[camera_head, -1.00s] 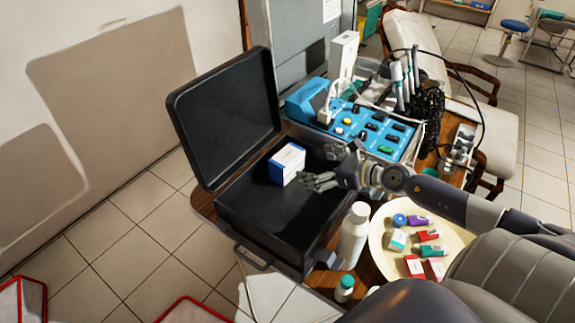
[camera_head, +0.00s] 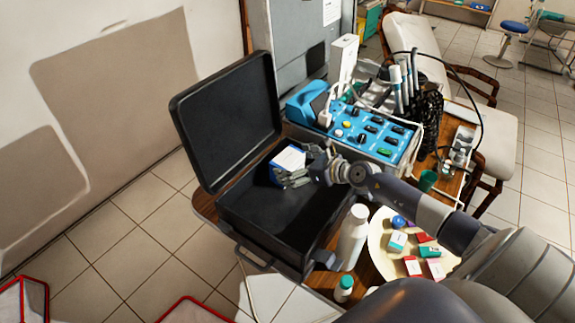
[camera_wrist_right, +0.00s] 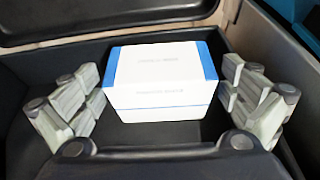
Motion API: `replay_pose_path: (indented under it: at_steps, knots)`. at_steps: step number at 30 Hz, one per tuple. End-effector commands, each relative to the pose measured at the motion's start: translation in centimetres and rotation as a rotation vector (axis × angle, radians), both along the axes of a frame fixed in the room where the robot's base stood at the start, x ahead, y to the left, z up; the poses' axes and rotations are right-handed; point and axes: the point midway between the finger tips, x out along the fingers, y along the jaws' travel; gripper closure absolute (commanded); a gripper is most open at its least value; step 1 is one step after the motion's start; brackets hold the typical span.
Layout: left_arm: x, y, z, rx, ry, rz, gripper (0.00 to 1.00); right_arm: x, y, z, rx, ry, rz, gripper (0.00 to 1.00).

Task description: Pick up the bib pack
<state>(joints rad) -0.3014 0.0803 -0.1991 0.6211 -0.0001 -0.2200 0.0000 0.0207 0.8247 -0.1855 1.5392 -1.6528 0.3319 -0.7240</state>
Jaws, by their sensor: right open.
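The bib pack appears to be the white box with blue edges (camera_head: 289,159) inside the open black case (camera_head: 262,222), near its back. In the right wrist view the white-and-blue box (camera_wrist_right: 162,82) sits upright between my fingers, its print too small to read. My right gripper (camera_head: 292,178) is open, with a finger on each side of the box. In the right wrist view this gripper (camera_wrist_right: 158,105) shows small gaps between the fingers and the box sides. My left gripper is not in view.
The case lid (camera_head: 228,120) stands open at the left. A blue control unit (camera_head: 365,130) is behind my right arm. A white bottle (camera_head: 352,238), a small green-capped bottle (camera_head: 344,289) and a round cream tray (camera_head: 378,240) with several small boxes stand at the right.

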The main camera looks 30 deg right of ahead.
Motion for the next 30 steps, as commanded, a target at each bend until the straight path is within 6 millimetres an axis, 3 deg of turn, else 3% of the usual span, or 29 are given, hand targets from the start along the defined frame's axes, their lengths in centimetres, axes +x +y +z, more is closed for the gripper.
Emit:
replay_pose_path:
  at_steps: [6, 15, 20, 30]
  knots:
    - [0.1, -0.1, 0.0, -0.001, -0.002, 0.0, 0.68, 1.8, 0.6, -0.8, 0.0, 0.0, 0.0, 0.0]
    - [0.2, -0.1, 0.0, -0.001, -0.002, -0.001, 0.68, 2.0, 0.7, -0.9, -0.002, -0.001, 0.001, 0.0]
    - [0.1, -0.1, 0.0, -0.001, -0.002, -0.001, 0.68, 2.0, 0.7, -0.9, -0.002, -0.001, 0.001, 0.36]
    - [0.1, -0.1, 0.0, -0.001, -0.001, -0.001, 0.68, 2.0, 0.6, -0.7, -0.002, -0.001, 0.001, 0.38]
